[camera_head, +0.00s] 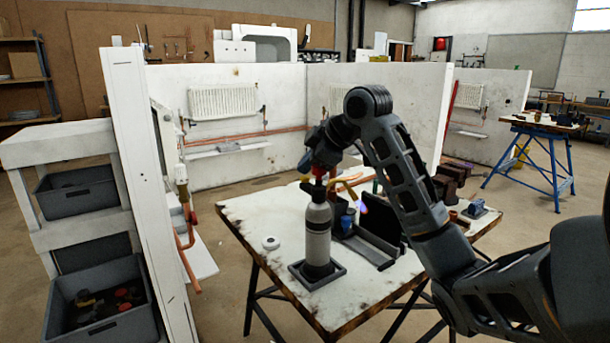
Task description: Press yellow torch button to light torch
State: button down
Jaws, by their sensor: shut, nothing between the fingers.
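The torch (318,232) stands upright on the workbench, with a grey-white cylinder in a dark square holder (317,274). A brass-coloured tube (347,183) curves right from its head. A small violet-blue glow (363,208), looking like a flame, shows near the tube's end. My gripper (319,168) is shut and empty, pointing down at the torch's head, where red parts show. It overlaps the head in this view, and I cannot tell if it touches. The yellow button cannot be made out clearly behind the gripper.
The workbench (240,217) has a white, worn top. A white roll (271,243) lies left of the torch; a blue cup (347,224) and a dark open case (379,231) are right of it. A white partition (146,200) stands close on the left.

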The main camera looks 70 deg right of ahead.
aim_at(307, 177)
jog(key=shift+r+p, duration=0.5)
jog(key=shift+r, duration=0.25)
jog(key=shift+r, duration=0.1)
notch_tip(307, 177, up, 5)
jog(key=p, duration=0.4)
dwell(0.6)
